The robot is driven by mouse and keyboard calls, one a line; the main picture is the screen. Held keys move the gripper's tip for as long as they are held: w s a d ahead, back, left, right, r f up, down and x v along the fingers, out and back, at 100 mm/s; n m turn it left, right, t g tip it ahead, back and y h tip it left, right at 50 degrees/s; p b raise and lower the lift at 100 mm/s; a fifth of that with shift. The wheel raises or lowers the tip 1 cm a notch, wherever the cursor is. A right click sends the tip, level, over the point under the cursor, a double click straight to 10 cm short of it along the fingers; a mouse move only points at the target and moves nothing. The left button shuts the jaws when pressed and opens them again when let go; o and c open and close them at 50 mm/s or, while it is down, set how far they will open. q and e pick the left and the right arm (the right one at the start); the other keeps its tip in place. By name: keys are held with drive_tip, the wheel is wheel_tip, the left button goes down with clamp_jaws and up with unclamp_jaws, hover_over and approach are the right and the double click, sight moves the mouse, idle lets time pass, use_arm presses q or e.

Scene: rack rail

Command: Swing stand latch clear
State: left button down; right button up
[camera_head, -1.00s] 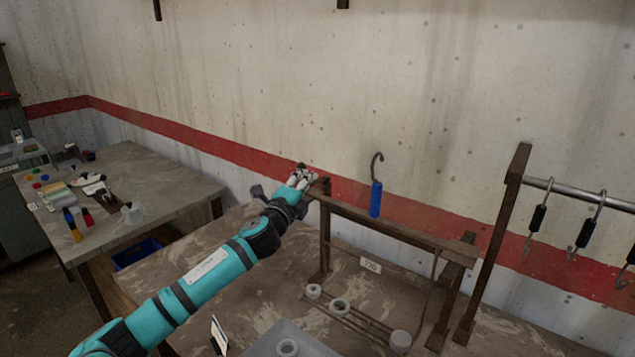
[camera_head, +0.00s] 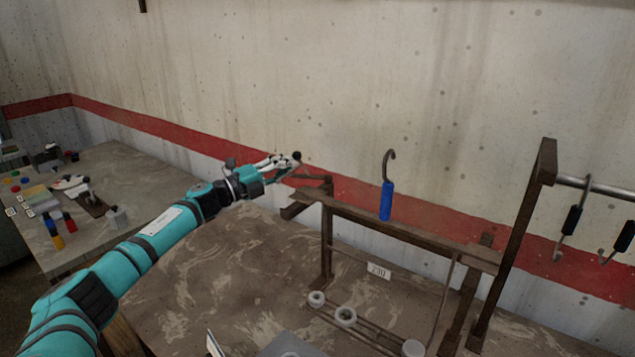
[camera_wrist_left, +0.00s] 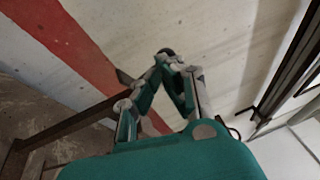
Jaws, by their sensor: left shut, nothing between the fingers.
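The brown stand (camera_head: 400,232) stands on the table, its top rail running from the left post to the right. At the rail's left end a thin brown bar (camera_head: 312,178), which looks like the latch, sticks up and out beside my left gripper. My left gripper (camera_head: 292,160) is shut and empty, just left of and above that end. Whether it touches the bar I cannot tell. In the left wrist view the fingers (camera_wrist_left: 172,62) come together, with a brown bar (camera_wrist_left: 75,122) of the stand running behind them. My right gripper is not in view.
A blue-handled hook (camera_head: 387,200) is upright at the rail. Grey rings (camera_head: 345,316) sit on rods below. A tall post (camera_head: 515,240) and a bar with hooks (camera_head: 570,220) stand to the right. A second table (camera_head: 110,170) with small items lies left.

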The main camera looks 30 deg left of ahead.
use_arm(q)
drive_tip(key=shift+w+a+r, duration=0.1)
drive_tip(key=shift+w+a, duration=0.4)
drive_tip(key=shift+w, duration=0.25)
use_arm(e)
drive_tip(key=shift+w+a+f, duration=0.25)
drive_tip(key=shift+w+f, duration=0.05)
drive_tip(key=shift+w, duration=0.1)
use_arm(q)
drive_tip(key=shift+w, duration=0.1)
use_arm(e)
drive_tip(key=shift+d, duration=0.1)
